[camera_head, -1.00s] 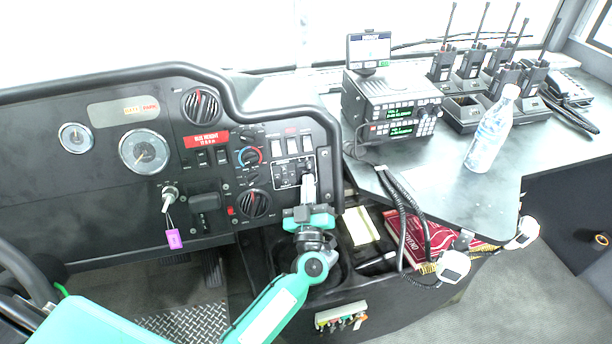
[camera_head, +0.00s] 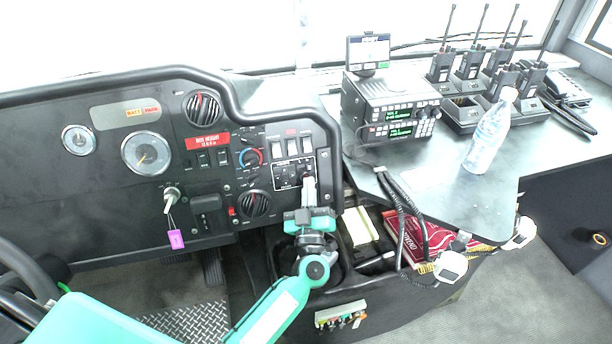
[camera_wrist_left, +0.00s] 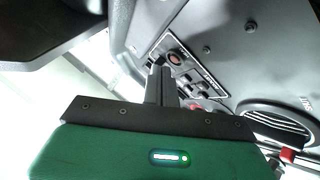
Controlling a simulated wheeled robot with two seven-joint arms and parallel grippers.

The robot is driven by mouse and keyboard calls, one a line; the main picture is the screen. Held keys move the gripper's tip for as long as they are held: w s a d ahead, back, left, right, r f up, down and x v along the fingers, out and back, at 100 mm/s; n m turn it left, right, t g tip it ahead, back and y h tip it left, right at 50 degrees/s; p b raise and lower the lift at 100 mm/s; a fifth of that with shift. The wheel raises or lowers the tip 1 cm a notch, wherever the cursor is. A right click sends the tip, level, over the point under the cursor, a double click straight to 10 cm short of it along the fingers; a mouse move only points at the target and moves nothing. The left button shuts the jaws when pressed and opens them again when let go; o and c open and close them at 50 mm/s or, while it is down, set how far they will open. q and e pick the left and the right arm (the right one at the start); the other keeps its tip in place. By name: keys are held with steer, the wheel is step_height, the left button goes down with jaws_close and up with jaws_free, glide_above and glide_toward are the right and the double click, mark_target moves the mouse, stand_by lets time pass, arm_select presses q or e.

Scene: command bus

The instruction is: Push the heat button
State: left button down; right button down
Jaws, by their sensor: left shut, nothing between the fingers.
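The dashboard's right side carries a small white-outlined control panel (camera_head: 293,172), partly hidden behind my left gripper. In the left wrist view this panel (camera_wrist_left: 188,72) shows a round red button (camera_wrist_left: 174,58) and dark switches. I cannot read which control is marked heat. A blue-and-red ringed dial (camera_head: 251,157) sits to the left of the panel. My left gripper (camera_head: 310,182) is shut and empty, its fingertips at the panel's lower right. In the left wrist view the fingers (camera_wrist_left: 160,78) reach over the panel; contact cannot be told. My right gripper is not in view.
Rocker switches (camera_head: 291,147) sit above the panel, and a round vent (camera_head: 255,204) lies lower left. A radio unit (camera_head: 392,112), a bottle (camera_head: 488,140) and charging handheld radios (camera_head: 487,90) stand on the right counter. A red book (camera_head: 425,243) lies below.

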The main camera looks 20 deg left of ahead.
arm_select(q)
steer(key=s+d+r+p, duration=0.2)
steer(key=s+d+p, duration=0.1)
steer(key=s, duration=0.1)
steer(key=shift+s, duration=0.35)
steer(key=shift+d, duration=0.1)
stand_by(0.5)
